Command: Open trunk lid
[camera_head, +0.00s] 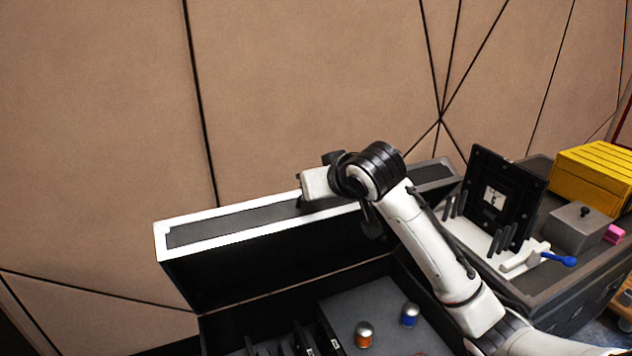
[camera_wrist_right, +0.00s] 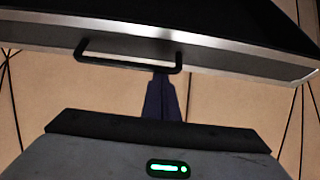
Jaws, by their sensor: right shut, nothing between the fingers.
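The black trunk (camera_head: 290,295) stands at the bottom of the head view, with its inside visible. Its lid (camera_head: 225,238) has a silver edge and is raised at the back, standing steeply. My right arm reaches across the trunk from the lower right to the lid's top. The right wrist view shows the underside of the lid rim (camera_wrist_right: 230,63) with a black handle (camera_wrist_right: 128,61). My right gripper (camera_wrist_right: 161,78) is shut and empty, its tips at the right end of the handle; I cannot tell if they touch. Its fingers are hidden in the head view. My left gripper is out of view.
On the right, a dark cabinet holds a black framed plate (camera_head: 500,198), a grey box (camera_head: 578,228) and a yellow case (camera_head: 595,175). A panelled wall stands close behind the lid.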

